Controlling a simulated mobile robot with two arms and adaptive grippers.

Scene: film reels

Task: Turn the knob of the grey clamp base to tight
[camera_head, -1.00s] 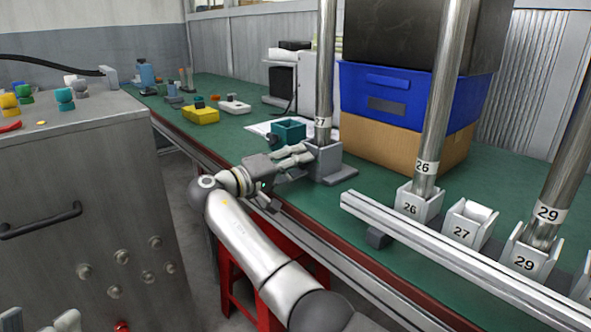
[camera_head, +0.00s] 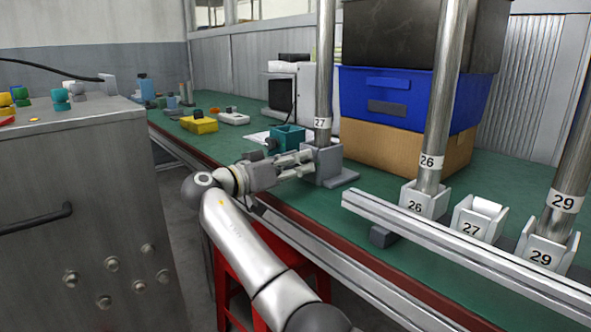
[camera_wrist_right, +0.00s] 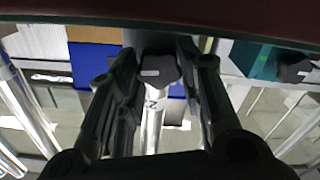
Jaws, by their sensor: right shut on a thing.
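The grey clamp base (camera_head: 329,165) stands on the green bench, with the metal tube marked 27 (camera_head: 323,88) upright in it. My right gripper (camera_head: 308,161) reaches it from the left, at the base's near left side. In the right wrist view a dark lobed knob (camera_wrist_right: 157,71) with a small pale mark sits between the two fingers. The right gripper is shut on this knob. The knob is hidden by the fingers in the head view. My left gripper is out of view.
A teal clamp base (camera_head: 288,137) stands just behind the gripper. A long metal rail (camera_head: 440,238) and numbered white holders (camera_head: 425,201) with tubes are at right. A blue crate (camera_head: 390,98) on a cardboard box is behind. A grey cabinet (camera_head: 80,180) stands left across a gap.

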